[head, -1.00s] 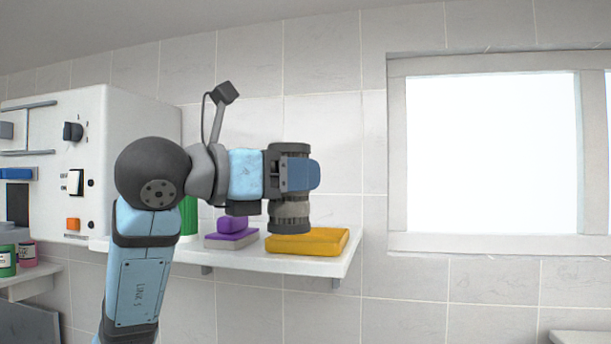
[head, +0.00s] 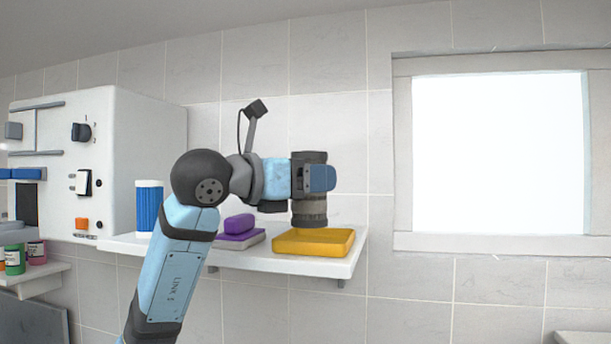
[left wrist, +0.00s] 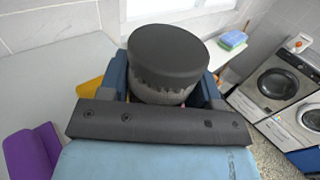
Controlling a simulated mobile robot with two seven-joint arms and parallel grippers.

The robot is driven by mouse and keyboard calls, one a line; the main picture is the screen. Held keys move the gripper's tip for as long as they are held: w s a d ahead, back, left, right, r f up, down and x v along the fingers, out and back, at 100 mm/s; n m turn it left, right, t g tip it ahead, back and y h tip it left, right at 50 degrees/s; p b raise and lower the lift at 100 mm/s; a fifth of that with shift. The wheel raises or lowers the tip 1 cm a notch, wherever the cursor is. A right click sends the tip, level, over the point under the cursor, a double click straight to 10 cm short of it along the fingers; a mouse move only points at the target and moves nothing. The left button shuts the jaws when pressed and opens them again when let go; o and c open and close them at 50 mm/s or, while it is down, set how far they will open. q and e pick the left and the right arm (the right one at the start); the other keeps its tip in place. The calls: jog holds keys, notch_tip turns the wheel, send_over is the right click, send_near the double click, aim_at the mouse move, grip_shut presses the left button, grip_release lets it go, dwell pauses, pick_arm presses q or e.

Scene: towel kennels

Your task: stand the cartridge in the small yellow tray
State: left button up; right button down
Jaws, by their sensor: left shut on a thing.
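In the left wrist view, the cartridge's round dark top (left wrist: 168,52) shows between the blue fingers. The small yellow tray (head: 314,243) lies on the wall shelf. In the head view the cartridge's lower end meets the tray's back edge; I cannot tell whether it touches or hangs above or behind it. A yellow corner (left wrist: 90,87) shows at left in the wrist view. My right gripper is not in view.
The white shelf (head: 355,255) also holds a purple tray with a purple block (head: 239,224) left of the yellow one, and a blue ribbed canister (head: 149,207). A white control box (head: 130,150) stands at left.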

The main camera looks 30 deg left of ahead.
pick_arm(q)
jog(key=w, duration=0.1)
jog(key=w+f, duration=0.1)
jog(key=w, duration=0.1)
jog(key=w+a+f+b, duration=0.1)
jog(key=shift+w+a, duration=0.1)
jog(key=shift+w, duration=0.1)
jog(key=shift+f+b, duration=0.8)
jog(key=shift+f, duration=0.15)
jog(key=o, duration=1.1)
jog(key=shift+c, duration=0.2)
